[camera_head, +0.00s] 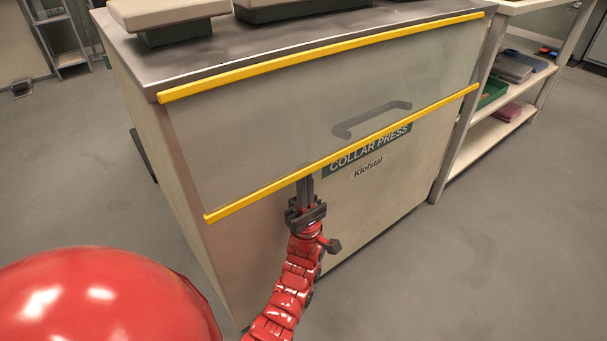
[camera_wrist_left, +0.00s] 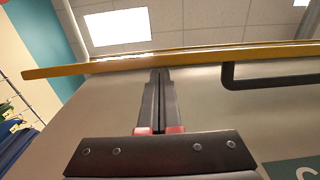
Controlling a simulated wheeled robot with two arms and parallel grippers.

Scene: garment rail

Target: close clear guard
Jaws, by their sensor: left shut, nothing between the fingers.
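The clear guard (camera_head: 270,120) is a see-through panel with a yellow bar along its top and another along its bottom. It hangs down over the front of the collar press (camera_head: 365,200). A dark handle (camera_head: 372,118) shows through the panel, and also in the left wrist view (camera_wrist_left: 270,77). My left gripper (camera_head: 306,172) is shut and empty, pointing up, with its tips at the lower yellow bar (camera_head: 335,156). In the left wrist view the fingertips (camera_wrist_left: 159,72) reach the underside of the bar (camera_wrist_left: 110,66); I cannot tell if they touch. My right gripper is not in view.
Padded press plates (camera_head: 165,15) stand on the grey worktop (camera_head: 130,50). A shelf rack (camera_head: 505,120) with folded cloth and a green bin (camera_head: 492,92) stands close at the right. The grey floor (camera_head: 500,250) in front is clear.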

